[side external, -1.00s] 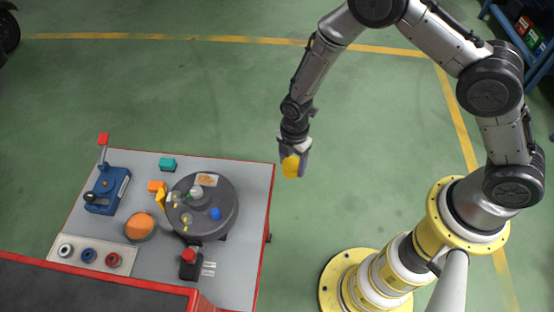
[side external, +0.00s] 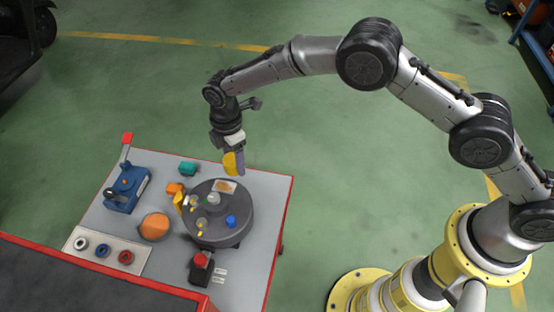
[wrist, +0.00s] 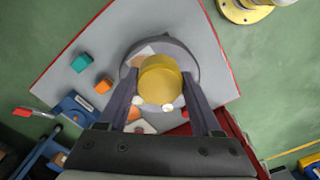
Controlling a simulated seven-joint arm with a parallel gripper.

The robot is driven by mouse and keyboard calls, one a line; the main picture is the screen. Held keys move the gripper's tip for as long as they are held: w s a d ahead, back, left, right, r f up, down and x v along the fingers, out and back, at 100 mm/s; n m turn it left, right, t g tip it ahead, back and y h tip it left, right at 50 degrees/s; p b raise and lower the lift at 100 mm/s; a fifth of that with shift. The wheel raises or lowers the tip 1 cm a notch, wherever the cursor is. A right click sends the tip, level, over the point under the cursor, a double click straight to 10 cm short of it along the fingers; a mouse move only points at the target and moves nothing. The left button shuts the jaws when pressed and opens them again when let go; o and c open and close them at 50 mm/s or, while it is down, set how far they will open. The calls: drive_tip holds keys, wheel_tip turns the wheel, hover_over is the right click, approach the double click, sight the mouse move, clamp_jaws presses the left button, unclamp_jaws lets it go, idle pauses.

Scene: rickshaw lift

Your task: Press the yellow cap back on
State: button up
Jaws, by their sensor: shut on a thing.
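My gripper (side external: 234,168) is shut on the yellow cap (side external: 229,162) and holds it in the air above the far side of a round dark turntable (side external: 245,228). On the turntable stand a blue piece (side external: 231,221), a pale knob (side external: 213,198) and small clear pieces with yellow bits (side external: 201,223). An upright yellow piece (side external: 179,202) is at its left edge. I cannot tell which of these the cap fits.
The grey table (side external: 262,190) has a red rim. It also holds a blue lever press (side external: 127,188), a teal block (side external: 188,168), an orange block (side external: 175,188), an orange-topped disc (side external: 155,227), a red button box (side external: 201,267) and a ring tray (side external: 104,251).

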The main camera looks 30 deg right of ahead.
approach(214, 196)
drive_tip(key=w+d, duration=0.2)
drive_tip(key=d, duration=0.1)
drive_tip(key=a+f, duration=0.1)
drive_tip(key=s+a+n, duration=0.1)
drive_tip(key=shift+s+a+f, duration=0.3)
drive_tip(key=shift+f, duration=0.05)
drive_tip(key=shift+s+a+f, duration=0.25)
drive_tip(key=shift+f, duration=3.1)
drive_tip(key=shift+f, duration=0.15)
drive_tip(key=o, duration=1.5)
drive_tip(key=shift+o, duration=0.2)
drive_tip(key=shift+r, duration=3.5)
